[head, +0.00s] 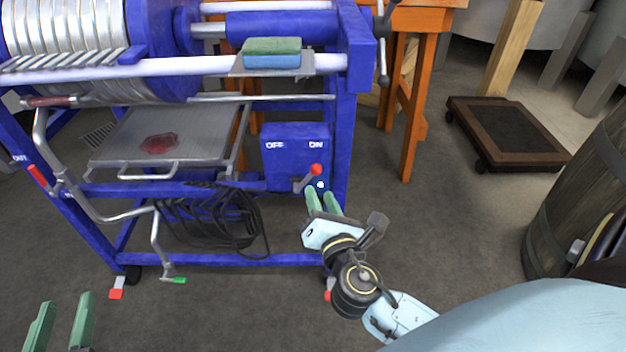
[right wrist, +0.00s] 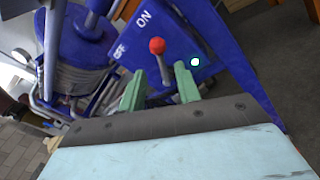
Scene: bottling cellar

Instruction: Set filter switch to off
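The blue switch box (head: 294,150) on the filter frame carries white OFF and ON labels. Its lever with a red knob (head: 315,170) leans right, toward ON. In the right wrist view the red knob (right wrist: 157,45) and its grey stem show between my fingers, and a small pale round spot (right wrist: 195,62) is lit on the box. My right gripper (head: 323,193) is open just below the lever; whether it touches the stem I cannot tell. My left gripper (head: 60,322) is open and empty at the lower left, away from the box.
The filter frame (head: 230,260) holds a drip tray (head: 190,125), hoses (head: 215,220) and pipes with red handles. A green-blue sponge (head: 272,52) lies on top. A wooden table (head: 420,60), a dolly (head: 505,130) and a barrel (head: 570,200) stand right; floor between is clear.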

